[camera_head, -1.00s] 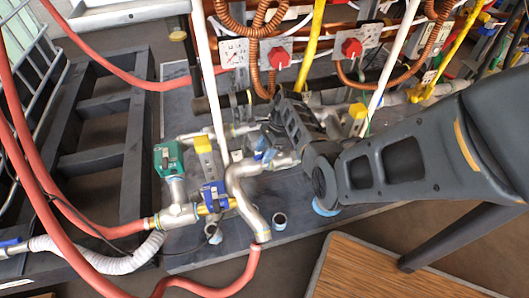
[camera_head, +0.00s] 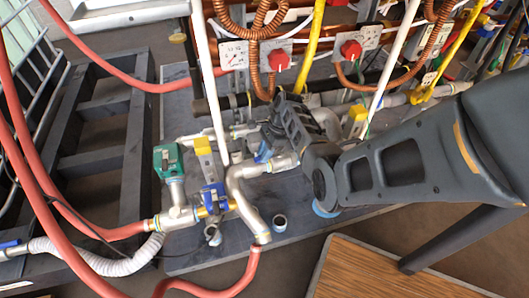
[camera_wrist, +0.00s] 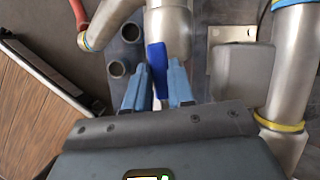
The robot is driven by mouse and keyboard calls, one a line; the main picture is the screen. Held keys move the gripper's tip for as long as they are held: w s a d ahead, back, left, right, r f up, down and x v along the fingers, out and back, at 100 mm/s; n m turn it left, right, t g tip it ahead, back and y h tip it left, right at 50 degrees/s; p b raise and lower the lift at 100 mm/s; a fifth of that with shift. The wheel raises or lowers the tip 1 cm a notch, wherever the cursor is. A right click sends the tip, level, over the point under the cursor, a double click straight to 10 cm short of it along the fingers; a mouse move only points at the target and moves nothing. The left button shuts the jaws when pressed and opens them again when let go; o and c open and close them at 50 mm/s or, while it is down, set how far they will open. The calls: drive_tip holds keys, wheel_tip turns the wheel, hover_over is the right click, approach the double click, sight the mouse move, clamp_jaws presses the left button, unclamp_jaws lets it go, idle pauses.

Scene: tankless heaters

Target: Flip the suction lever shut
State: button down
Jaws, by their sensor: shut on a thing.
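The suction lever, a flat dark-blue handle (camera_wrist: 157,62), stands on a silver pipe fitting (camera_wrist: 170,35) in the wrist view. My gripper (camera_wrist: 160,75) has its two pale-blue fingers on either side of the handle, shut on it. The lower end of the lever is between the fingers and partly hidden. In the head view my gripper (camera_head: 270,138) reaches down among the pipes beside a bent silver pipe (camera_head: 240,190), and my arm hides most of the lever there.
A blue-handled valve (camera_head: 213,195) and a green valve box (camera_head: 168,158) stand to the left. Red hoses (camera_head: 200,288) loop at left and front. Above are red knobs (camera_head: 279,60) and copper coils. A wooden tabletop (camera_head: 370,270) is at the front right.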

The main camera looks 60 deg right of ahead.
drive_tip(key=shift+s, duration=0.1)
drive_tip(key=shift+s+a+r+n+g+y+p, duration=0.15)
drive_tip(key=shift+s+a+n+p, duration=0.1)
drive_tip(key=shift+n+p, duration=0.25)
drive_tip(key=shift+s+a+n+g+y+p, duration=0.15)
drive_tip(key=shift+s+n+p, duration=0.1)
drive_tip(key=shift+n, duration=0.45)
drive_tip(key=s+n+g+p, duration=0.2)
drive_tip(key=s+n+g, duration=0.3)
drive_tip(key=n, duration=0.9)
drive_tip(key=shift+s+d+h+p, duration=0.3)
drive_tip(key=shift+s+d+h, duration=0.15)
drive_tip(key=shift+s, duration=0.7)
drive_tip(key=shift+d, duration=0.1)
drive_tip(key=c, duration=1)
unclamp_jaws()
drive_tip(key=shift+o, duration=0.2)
